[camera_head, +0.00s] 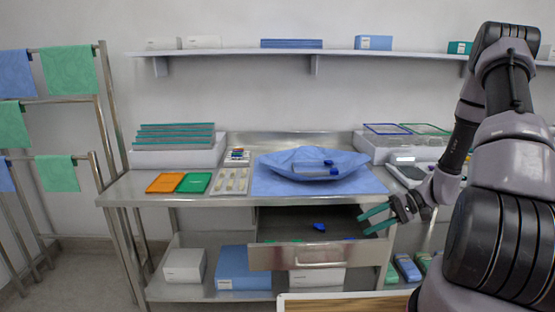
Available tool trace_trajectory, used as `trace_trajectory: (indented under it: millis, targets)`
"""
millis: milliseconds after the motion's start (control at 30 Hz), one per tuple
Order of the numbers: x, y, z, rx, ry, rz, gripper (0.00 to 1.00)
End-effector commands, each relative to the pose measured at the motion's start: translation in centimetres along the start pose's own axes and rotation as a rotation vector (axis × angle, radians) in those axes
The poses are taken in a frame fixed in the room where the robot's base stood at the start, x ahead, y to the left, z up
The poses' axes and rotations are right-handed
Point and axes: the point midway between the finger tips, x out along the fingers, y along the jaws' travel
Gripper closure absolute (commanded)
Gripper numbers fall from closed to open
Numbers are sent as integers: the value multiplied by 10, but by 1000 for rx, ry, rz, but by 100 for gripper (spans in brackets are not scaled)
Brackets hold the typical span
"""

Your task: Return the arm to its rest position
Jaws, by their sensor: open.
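My gripper (374,219) is at the right, in front of the steel table (226,203) and beside the right side of the open drawer (300,257). Its two teal fingers point left and are apart, with nothing between them. My arm comes in from the right edge of the view. The drawer is pulled out below the tabletop. A small blue piece (319,227) lies inside it, and some green and blue bits show along its front.
A blue cloth (270,183) with a blue wrapped bundle (300,168) lies on the table. Orange (166,183) and green (195,183) packs lie left of it. Boxes (243,270) stand on the lower shelf. A wood-topped surface (340,303) is in the foreground. A rack (108,110) with cloths stands left.

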Motion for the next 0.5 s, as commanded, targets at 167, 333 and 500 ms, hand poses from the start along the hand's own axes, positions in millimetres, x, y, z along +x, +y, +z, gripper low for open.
trace_trajectory:
  millis: [167, 333, 500]
  targets:
    - [-28, -57, 14, -26, -11, 195, 55]
    - [-50, -108, 35, -42, 23, 366, 55]
    - [-69, -156, 61, -62, 103, 516, 55]
